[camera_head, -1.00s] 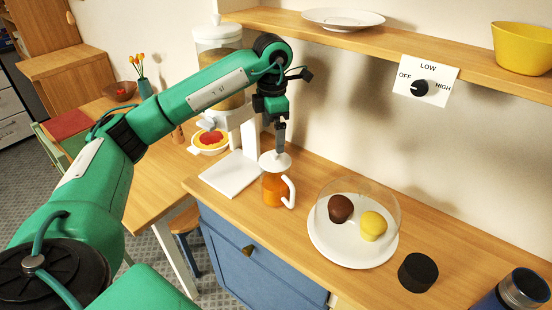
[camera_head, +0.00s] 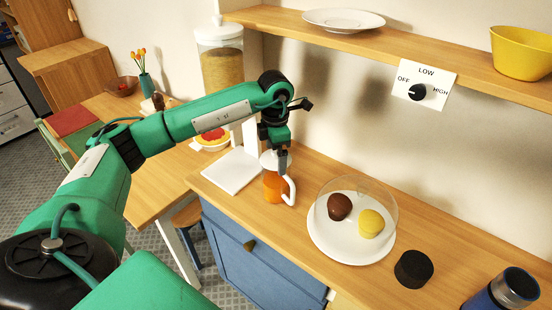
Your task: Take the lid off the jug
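The jug (camera_head: 272,188) stands upright on the wooden counter. It is clear with orange contents and has a white handle on its right side. Its white lid (camera_head: 267,161) sits on top, partly hidden by my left gripper. My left gripper (camera_head: 283,167) points down at the lid's right side, just above the handle. Its fingers look close together from this angle; the gap between them and any hold on the lid's knob cannot be made out. My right gripper is not in view.
A white dispenser base (camera_head: 231,171) stands left of the jug. A clear dome (camera_head: 356,190) over two muffins on a white plate stands to the right, beside a black cylinder (camera_head: 413,268) and a blue flask (camera_head: 505,290). A shelf (camera_head: 400,50) runs above.

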